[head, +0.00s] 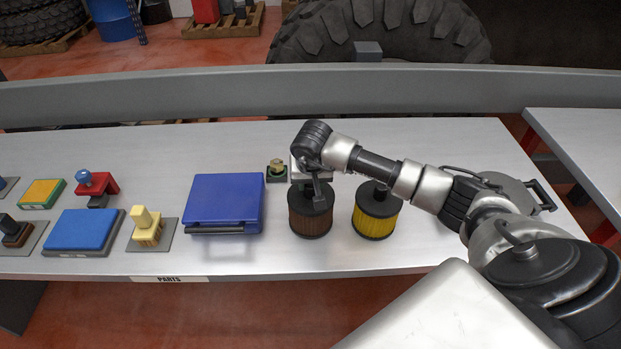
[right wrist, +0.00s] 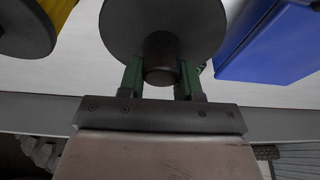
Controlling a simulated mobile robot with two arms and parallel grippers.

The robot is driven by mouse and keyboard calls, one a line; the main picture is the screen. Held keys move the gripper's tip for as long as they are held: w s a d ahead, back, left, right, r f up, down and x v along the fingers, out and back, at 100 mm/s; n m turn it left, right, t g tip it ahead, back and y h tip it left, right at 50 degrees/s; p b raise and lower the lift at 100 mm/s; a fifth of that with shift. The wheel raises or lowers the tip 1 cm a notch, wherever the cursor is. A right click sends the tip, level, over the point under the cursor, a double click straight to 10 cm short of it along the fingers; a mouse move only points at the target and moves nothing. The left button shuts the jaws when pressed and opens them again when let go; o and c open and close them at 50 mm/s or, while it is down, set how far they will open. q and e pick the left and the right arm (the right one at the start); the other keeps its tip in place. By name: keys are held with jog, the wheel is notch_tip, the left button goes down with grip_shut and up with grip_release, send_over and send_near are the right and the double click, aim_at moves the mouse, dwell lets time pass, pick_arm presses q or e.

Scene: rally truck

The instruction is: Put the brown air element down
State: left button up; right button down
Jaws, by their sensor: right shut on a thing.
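The brown air element (head: 310,217) is a brown pleated cylinder with black end caps, upright at the table's front, left of the yellow one. My right gripper (head: 318,192) is above it, shut on the knob on its top. My left gripper is not in view.
The yellow air element (head: 376,218) stands close on the right. The table (head: 330,262) is bare in front.

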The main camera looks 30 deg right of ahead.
jog(key=shift+f+b, duration=0.2)
jog(key=shift+b, duration=0.15)
jog(key=c, duration=0.8)
grip_release()
jog(key=shift+o, duration=0.2)
jog(key=shift+r, duration=0.1)
jog(key=shift+r+p, duration=0.15)
jog(key=shift+p, duration=0.15)
jog(key=b+v, duration=0.2)
jog(key=v, duration=1)
